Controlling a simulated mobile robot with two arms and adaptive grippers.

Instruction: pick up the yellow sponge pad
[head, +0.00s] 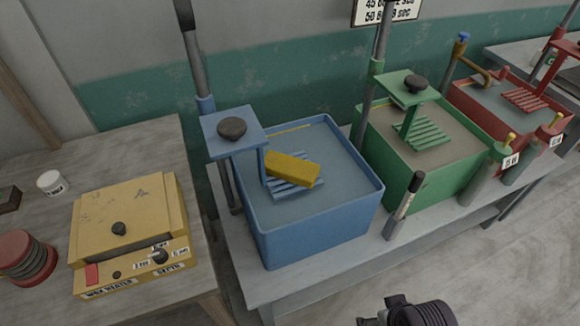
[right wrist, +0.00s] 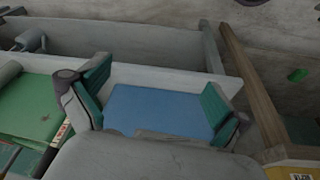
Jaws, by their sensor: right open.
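The yellow sponge pad (head: 291,169) lies tilted on a blue slatted rack (head: 296,190) inside the blue tub (head: 322,230). The rack hangs from a blue bracket with a dark knob (head: 232,128). My right gripper (right wrist: 156,82) is open and empty in the right wrist view, its two teal-padded fingers wide apart. A plain blue surface (right wrist: 160,110), seemingly the blue tub, shows between and beyond the fingers. The sponge pad does not show in the right wrist view. My left gripper is in neither view.
A green tub (head: 398,170) and a red tub (head: 492,110) stand to the right, with similar racks. A dark-topped grey cylinder (head: 404,205) stands beside the blue tub. A yellow wax heater (head: 130,225) sits on the left table. Posts rise behind the tubs.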

